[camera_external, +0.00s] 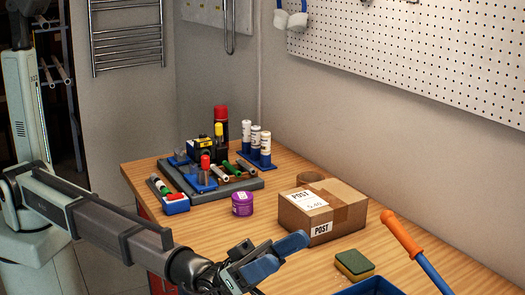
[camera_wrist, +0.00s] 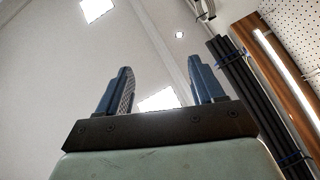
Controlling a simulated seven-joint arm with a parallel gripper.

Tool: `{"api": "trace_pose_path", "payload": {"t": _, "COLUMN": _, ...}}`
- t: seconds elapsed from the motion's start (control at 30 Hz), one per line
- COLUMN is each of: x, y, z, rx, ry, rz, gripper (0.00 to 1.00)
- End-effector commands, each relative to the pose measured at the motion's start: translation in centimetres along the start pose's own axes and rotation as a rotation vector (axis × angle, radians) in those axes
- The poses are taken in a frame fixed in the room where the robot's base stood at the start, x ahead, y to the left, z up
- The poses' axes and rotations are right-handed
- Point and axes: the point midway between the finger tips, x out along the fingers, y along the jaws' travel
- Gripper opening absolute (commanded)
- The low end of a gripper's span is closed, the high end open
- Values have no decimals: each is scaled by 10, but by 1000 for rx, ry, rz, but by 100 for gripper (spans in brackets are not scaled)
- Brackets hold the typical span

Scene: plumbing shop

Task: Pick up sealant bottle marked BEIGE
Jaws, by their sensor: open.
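Several white bottles (camera_external: 265,143) with blue lower parts stand upright in a blue rack (camera_external: 250,163) at the back of the workbench, against the wall side. They look like the sealant bottles, but their markings are too small to read, so I cannot tell which is BEIGE. My gripper (camera_external: 279,256) is at the front of the bench, well in front of the bottles, with its blue fingers apart and nothing between them. In the wrist view my gripper (camera_wrist: 160,75) is open and empty, facing the ceiling; no bottle shows there.
A cardboard box (camera_external: 340,217) marked POST stands behind my gripper. A sponge (camera_external: 355,264), a blue tray (camera_external: 373,287) and an orange-handled tool (camera_external: 401,235) are at right.

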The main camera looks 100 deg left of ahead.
Motion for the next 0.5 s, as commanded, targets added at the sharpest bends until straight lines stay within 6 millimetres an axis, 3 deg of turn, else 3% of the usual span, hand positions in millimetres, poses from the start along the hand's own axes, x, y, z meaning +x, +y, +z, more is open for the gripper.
{"api": "trace_pose_path", "payload": {"t": 0.2, "x": 22, "y": -55, "z": -35, "rx": 30, "ry": 39, "rz": -49, "gripper": 67}}
{"api": "trace_pose_path", "payload": {"t": 0.37, "x": 26, "y": -100, "z": -38, "rx": 53, "ry": -19, "rz": -92, "gripper": 67}}
{"api": "trace_pose_path", "payload": {"t": 0.5, "x": 22, "y": -149, "z": -33, "rx": 74, "ry": -107, "rz": -142, "gripper": 67}}
